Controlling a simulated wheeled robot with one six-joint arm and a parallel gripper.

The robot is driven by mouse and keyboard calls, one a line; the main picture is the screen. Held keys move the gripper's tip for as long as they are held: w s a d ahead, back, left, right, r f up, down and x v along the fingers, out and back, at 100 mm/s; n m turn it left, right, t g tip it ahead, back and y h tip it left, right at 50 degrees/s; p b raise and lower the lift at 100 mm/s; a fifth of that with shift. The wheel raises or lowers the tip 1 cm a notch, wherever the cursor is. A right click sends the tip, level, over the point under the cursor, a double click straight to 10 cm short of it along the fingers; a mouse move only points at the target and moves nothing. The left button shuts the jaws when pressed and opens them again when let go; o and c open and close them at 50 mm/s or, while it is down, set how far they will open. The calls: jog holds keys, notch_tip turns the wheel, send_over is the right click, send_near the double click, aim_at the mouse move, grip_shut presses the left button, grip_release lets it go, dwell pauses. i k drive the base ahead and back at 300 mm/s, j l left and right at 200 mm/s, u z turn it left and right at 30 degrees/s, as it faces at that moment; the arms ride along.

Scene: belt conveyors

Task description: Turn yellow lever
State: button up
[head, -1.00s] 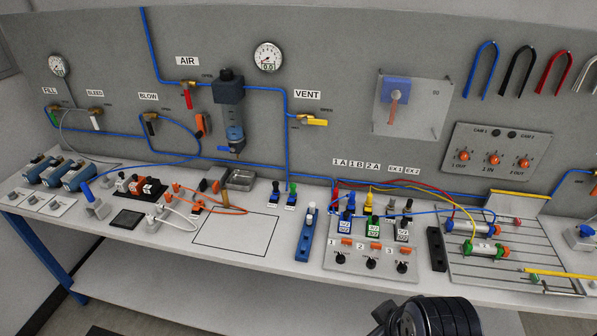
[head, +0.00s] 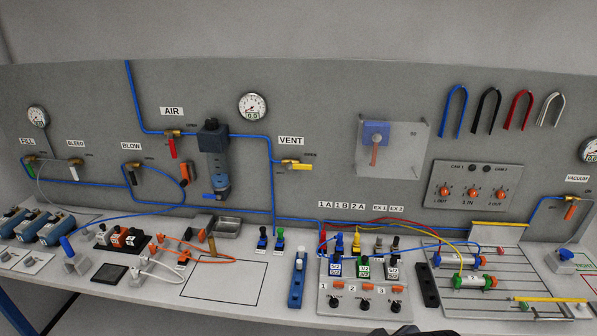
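A valve with a yellow lever (head: 298,166) is on the blue pipe of the wall panel, below the VENT label (head: 291,140). Its lever points right, roughly level. My gripper is not in view. Only a dark piece of my arm shows at the bottom edge, well below both levers, and nothing touches either lever.
The AIR valve with a red lever (head: 172,147) and a filter unit (head: 214,160) are left of the VENT valve. A grey plate (head: 394,150) with an orange lever is to its right. The bench below holds hoses, switches and cylinders (head: 474,283). An outlined bench area (head: 225,283) is clear.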

aim_at(289, 165)
jog(key=i+j+z, duration=0.2)
jog(key=i+z, duration=0.2)
jog(key=i+j+z, duration=0.4)
jog(key=k+l, duration=0.1)
